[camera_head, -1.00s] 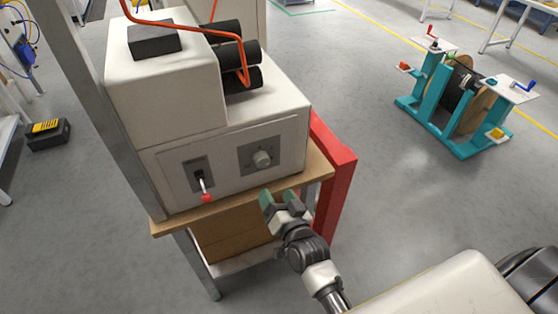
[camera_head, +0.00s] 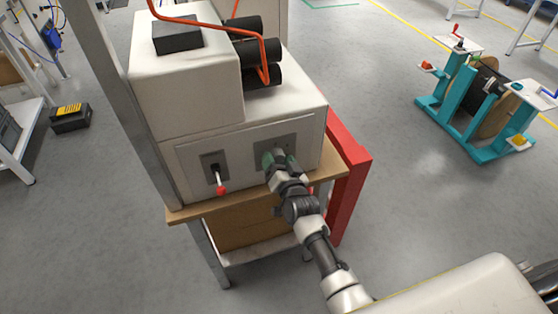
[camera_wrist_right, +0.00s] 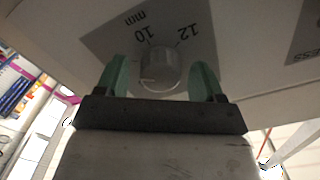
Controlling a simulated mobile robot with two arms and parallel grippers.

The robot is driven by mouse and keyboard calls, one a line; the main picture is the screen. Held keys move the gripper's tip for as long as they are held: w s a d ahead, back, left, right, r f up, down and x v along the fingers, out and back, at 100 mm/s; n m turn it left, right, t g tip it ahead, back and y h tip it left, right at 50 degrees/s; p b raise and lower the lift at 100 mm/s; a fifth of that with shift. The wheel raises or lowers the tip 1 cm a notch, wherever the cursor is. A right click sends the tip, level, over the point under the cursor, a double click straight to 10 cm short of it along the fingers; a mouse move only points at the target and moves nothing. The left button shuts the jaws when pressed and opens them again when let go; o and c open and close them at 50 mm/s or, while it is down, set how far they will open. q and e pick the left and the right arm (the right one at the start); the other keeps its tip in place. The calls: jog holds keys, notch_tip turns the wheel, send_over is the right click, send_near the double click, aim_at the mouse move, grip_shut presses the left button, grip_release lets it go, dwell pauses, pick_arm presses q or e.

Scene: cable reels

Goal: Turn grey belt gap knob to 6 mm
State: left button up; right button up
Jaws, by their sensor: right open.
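The grey knob (camera_wrist_right: 160,68) sits on a dark grey dial plate (camera_wrist_right: 100,42) in the right wrist view. The marks 10, 12 and mm show beside it, turned over in this view. A faint pale line shows on the knob's left part; I cannot tell its exact setting. My right gripper (camera_wrist_right: 160,78) is open, with one green finger on each side of the knob and small gaps showing. In the head view my right gripper (camera_head: 279,161) is at the dial plate (camera_head: 298,142) and largely hides the knob. My left gripper is not in view.
The white machine (camera_head: 185,90) stands on a wooden-topped bench (camera_head: 190,212). A red-tipped lever switch (camera_head: 220,186) is left of the dial. A red post (camera_head: 350,185) stands right of the bench. A teal reel stand (camera_head: 480,100) is farther right, with clear floor between.

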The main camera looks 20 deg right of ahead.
jog(key=c, duration=0.9)
jog(key=shift+n, duration=0.4)
jog(key=shift+n+p, duration=0.3)
jog(key=shift+n, duration=0.7)
jog(key=n, duration=0.2)
jog(key=shift+n, duration=0.4)
jog(key=n, duration=0.2)
jog(key=shift+n, duration=2.1)
